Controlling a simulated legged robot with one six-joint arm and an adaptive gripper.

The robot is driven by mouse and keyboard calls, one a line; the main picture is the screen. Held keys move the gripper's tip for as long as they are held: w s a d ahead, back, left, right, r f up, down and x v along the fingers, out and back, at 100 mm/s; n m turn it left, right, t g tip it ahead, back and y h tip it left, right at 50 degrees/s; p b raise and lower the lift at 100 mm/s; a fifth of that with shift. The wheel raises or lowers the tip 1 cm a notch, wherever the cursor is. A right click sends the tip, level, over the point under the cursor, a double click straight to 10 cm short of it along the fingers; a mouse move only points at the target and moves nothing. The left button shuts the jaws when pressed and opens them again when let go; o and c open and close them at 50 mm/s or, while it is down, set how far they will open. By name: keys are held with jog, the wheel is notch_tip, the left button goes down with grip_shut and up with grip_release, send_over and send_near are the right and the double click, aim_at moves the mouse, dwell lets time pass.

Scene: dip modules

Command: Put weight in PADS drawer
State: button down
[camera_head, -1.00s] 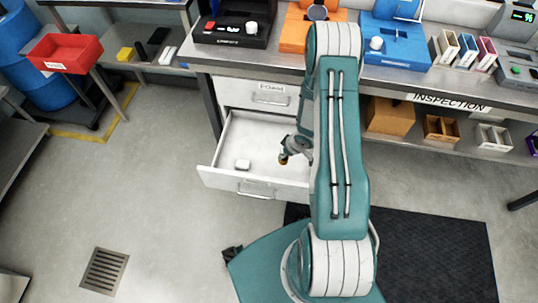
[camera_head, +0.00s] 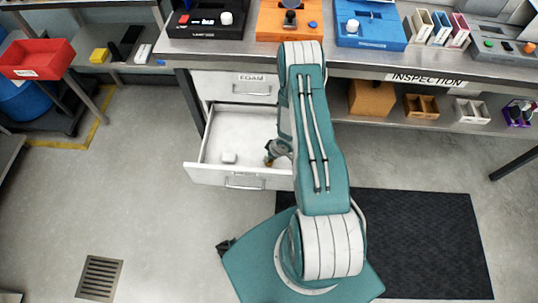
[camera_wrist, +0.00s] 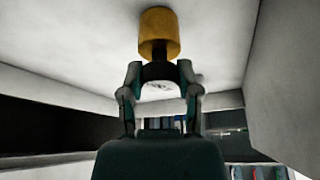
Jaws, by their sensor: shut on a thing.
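The weight (camera_wrist: 159,32) is a brass-coloured cylinder with a dark neck, seen large in the wrist view. My gripper (camera_wrist: 160,72) is shut on the dark neck. In the head view the weight (camera_head: 268,160) is small, low at the right part of the open drawer, with my gripper (camera_head: 279,149) just above it. The open drawer (camera_head: 237,120) is white and pulled out below a shut one; its front label is too small to read. I cannot tell whether the weight touches the drawer floor. My arm hides the drawer's right side.
The shut drawer above is labelled FOAM (camera_head: 251,78). The workbench (camera_head: 340,57) carries black, orange and blue devices. A shelf with boxes (camera_head: 371,98) is right of my arm.

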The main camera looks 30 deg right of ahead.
jog(key=shift+c, duration=1.5)
grip_release()
jog(key=shift+d+f, duration=0.1)
jog(key=v, duration=1.2)
jog(key=w+r+m+h, duration=0.2)
jog(key=r+h, duration=0.1)
jog(key=r, duration=1.1)
jog(key=w+r+m+h, duration=0.1)
jog(key=w+r+h, duration=0.1)
jog(key=r, duration=1.3)
jog(key=s+a+r+m+t, duration=0.1)
jog(key=s+a+r, duration=0.2)
jog(key=r, duration=0.3)
jog(key=s+a+r+m, duration=0.2)
jog(key=s+a+r, duration=0.2)
jog(key=r, duration=0.2)
jog(key=s+a+r+y, duration=0.1)
jog(key=s+a+r, duration=0.2)
jog(key=s, duration=0.3)
jog(key=s+a+r+y, duration=0.1)
jog(key=s+a+r, duration=0.2)
jog(key=s+a, duration=0.2)
jog(key=shift+s+m+t+y, duration=0.3)
jog(key=shift+s, duration=0.05)
